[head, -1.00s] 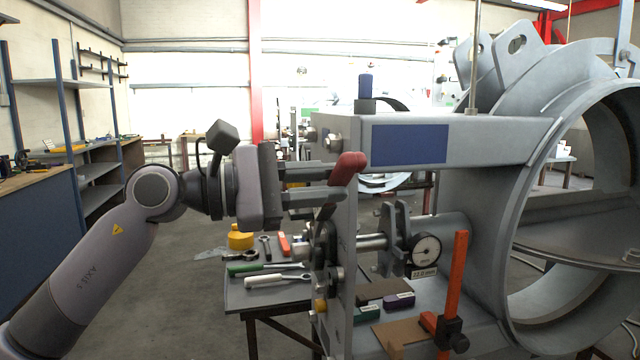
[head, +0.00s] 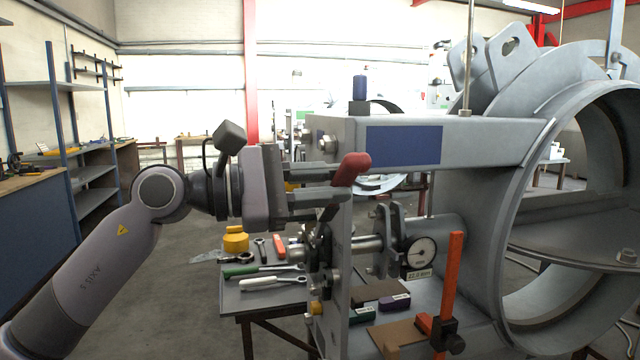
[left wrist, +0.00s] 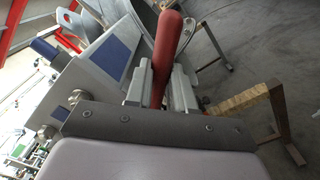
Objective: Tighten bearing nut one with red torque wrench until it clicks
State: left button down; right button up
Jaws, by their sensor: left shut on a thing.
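My left gripper (head: 340,180) is shut on the red torque wrench (head: 352,168). The wrench's red handle end sticks up and out past the fingertips at the near plate of the steel frame. In the left wrist view the red handle (left wrist: 166,50) lies between the two fingers (left wrist: 163,88). The wrench's lower part runs down behind the fingers toward the bolts and nuts on the plate (head: 322,245). I cannot tell which is bearing nut one or whether the wrench head is seated on it. My right gripper is not in view.
A small table (head: 240,300) below holds a green-handled tool (head: 240,271), a white-handled wrench (head: 268,283) and a yellow object (head: 235,239). A dial gauge (head: 420,251) and an orange upright bar (head: 450,275) stand to the right. The large steel ring structure (head: 480,200) fills the right.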

pick_arm(q)
jog(key=shift+d+r, duration=0.1)
jog(key=shift+d, duration=0.05)
jog(key=c, duration=0.9)
grip_release()
jog(key=c, duration=0.4)
